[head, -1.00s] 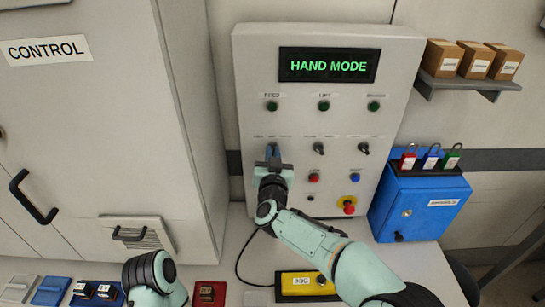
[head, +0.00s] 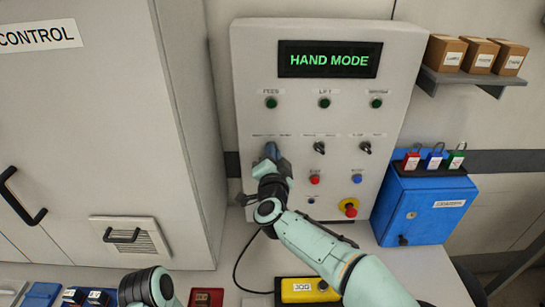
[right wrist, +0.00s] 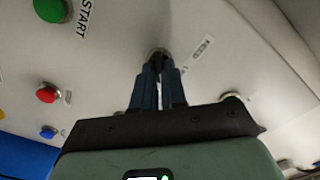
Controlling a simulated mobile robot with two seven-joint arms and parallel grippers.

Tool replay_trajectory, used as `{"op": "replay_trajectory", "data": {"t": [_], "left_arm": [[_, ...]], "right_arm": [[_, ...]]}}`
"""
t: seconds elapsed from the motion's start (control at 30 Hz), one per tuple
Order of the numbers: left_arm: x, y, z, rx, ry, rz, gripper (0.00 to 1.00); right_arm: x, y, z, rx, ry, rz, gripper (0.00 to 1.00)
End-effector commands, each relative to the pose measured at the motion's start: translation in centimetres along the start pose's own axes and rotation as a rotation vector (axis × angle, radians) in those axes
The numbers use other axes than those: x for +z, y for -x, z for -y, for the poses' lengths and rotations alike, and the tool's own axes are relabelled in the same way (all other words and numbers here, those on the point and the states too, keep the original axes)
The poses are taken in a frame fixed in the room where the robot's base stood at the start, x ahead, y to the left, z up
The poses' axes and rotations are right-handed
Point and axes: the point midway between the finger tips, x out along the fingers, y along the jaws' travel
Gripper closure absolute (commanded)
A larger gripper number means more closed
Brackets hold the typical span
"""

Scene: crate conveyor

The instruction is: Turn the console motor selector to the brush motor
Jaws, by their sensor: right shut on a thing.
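The console (head: 240,100) is an upright pale grey panel with a lit screen (head: 330,60) reading HAND MODE. Its leftmost selector knob (right wrist: 158,52) sits between my right fingertips in the right wrist view and is mostly covered by them; its pointing direction cannot be read. My right gripper (head: 271,152) is shut on this knob, with its body rolled at a tilt to the panel. It also shows in the right wrist view (right wrist: 159,68). The small labels above the knob are too blurred to read. My left gripper is out of view; only part of that arm shows at the bottom.
Two other black selectors (head: 319,148) (head: 365,148) sit to the right. Below are a red button (head: 315,179), a blue button (head: 357,179) and a red emergency stop (head: 351,210). A blue lock box (head: 430,205) stands right, a grey cabinet (head: 100,150) left. A yellow pendant (head: 305,290) lies in front.

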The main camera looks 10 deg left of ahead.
Motion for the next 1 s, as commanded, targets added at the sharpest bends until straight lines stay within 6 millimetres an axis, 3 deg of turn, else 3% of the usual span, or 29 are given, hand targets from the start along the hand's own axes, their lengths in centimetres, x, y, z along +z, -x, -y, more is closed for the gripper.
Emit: {"op": "replay_trajectory", "data": {"t": [0.57, 0.6, 0.67, 1.0], "left_arm": [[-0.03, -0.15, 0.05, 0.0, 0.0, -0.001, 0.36], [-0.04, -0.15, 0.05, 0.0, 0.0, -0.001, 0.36], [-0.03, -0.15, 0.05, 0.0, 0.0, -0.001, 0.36], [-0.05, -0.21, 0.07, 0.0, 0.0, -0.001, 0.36]], "right_arm": [[0.08, 0.01, -0.04, 0.001, -0.033, 0.002, 1.0], [0.08, 0.01, -0.04, 0.001, -0.033, 0.002, 0.79], [0.07, 0.01, -0.04, 0.001, -0.033, 0.002, 0.63], [0.03, 0.21, -0.01, 0.0, -0.032, 0.001, 0.63]]}}
